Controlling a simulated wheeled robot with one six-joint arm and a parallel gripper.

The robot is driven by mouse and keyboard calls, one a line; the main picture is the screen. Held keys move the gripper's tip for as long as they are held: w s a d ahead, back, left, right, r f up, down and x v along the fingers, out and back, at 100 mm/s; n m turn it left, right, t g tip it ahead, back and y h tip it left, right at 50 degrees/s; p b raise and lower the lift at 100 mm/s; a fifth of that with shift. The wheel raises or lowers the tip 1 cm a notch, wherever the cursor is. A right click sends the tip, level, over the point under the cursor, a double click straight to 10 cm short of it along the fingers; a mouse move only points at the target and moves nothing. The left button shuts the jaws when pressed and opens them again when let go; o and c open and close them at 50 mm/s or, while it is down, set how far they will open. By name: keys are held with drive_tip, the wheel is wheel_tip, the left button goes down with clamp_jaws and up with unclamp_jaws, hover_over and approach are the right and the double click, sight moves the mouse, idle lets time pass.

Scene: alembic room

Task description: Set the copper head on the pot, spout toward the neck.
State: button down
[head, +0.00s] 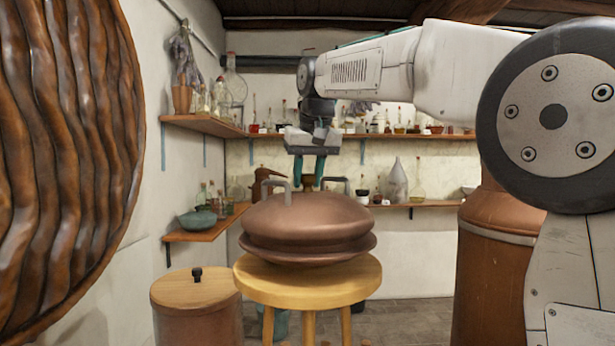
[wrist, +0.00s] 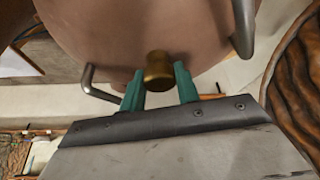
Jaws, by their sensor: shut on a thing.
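A rounded copper dome (head: 307,225) with a wide flange, apparently the copper head, appears to rest level on a round wooden stool (head: 355,282). It has two grey bar handles and a brass knob (wrist: 158,66) on top. My gripper (head: 307,168) comes down from above, its teal fingers shut on the knob; the wrist view shows the fingers (wrist: 159,90) on either side of it. No spout shows in either view. A large reddish-copper vessel (head: 490,265) with a pale band, possibly the pot, stands at the right, partly hidden by my arm.
A ribbed brown surface (head: 70,150) fills the near left. A copper-coloured bin with a wooden lid (head: 195,288) stands left of the stool. Wall shelves (head: 205,123) with bottles and bowls line the back corner. Some floor (head: 415,312) is clear right of the stool.

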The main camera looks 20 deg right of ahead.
sight(309, 183)
drive_tip(key=shift+f, duration=0.15)
idle(0.3)
drive_tip(key=shift+f, duration=0.5)
drive_tip(key=shift+r, duration=0.1)
idle(0.8)
drive_tip(key=shift+f, duration=0.9)
idle(0.6)
drive_tip(key=c, duration=0.9)
unclamp_jaws()
drive_tip(key=shift+c, duration=0.2)
drive_tip(key=shift+f, duration=0.15)
